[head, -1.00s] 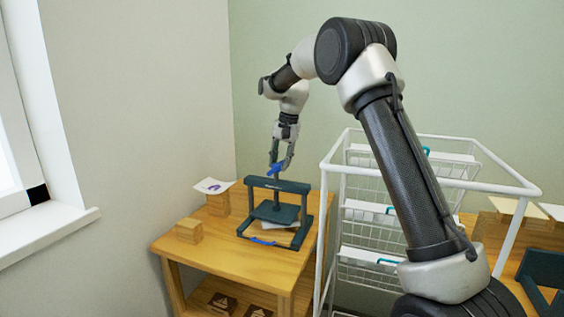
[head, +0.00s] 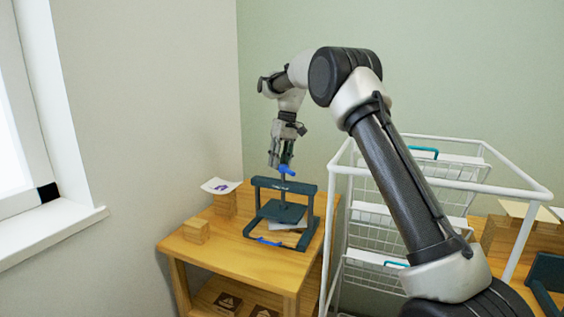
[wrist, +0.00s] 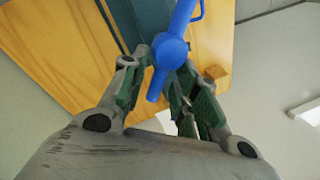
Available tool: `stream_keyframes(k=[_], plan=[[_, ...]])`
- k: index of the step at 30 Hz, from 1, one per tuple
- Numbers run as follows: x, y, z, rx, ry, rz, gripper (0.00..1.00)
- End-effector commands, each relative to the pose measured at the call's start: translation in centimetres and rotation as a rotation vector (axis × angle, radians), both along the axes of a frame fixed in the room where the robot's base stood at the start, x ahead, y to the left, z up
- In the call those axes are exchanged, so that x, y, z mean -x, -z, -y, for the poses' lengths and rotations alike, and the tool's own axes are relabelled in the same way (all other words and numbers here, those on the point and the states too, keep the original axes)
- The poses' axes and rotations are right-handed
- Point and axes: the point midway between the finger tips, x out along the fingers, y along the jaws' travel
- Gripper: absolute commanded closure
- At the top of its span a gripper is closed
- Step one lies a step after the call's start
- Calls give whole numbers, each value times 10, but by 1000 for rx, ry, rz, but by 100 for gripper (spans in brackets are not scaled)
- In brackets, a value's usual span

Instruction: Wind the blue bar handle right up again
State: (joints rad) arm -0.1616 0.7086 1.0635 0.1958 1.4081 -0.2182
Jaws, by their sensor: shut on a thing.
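A dark teal screw press (head: 262,183) stands on the wooden table. Its blue bar handle (head: 287,170) sits on top of the upright screw, above the crossbar. My gripper (head: 280,164) points down at the handle and is shut on it. In the wrist view the blue bar handle (wrist: 171,50) runs between the two fingers, with its round hub near the fingertips. The flat pressing plate (head: 283,212) hangs inside the frame, with pale sheets partly under or behind it. How far up the screw is wound is hard to judge.
The wooden table (head: 225,255) carries small wooden blocks (head: 196,231) and a sheet with a purple print (head: 221,186) at left. A white wire rack (head: 331,230) stands close on the right. The wall is behind, a window at left.

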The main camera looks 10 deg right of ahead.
Motion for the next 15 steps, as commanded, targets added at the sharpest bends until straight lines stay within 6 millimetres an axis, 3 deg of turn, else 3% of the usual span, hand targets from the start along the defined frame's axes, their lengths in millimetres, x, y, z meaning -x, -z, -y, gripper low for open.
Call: stream_keyframes(k=[15], plan=[[6,1,-13,0,-491,-3,94]])
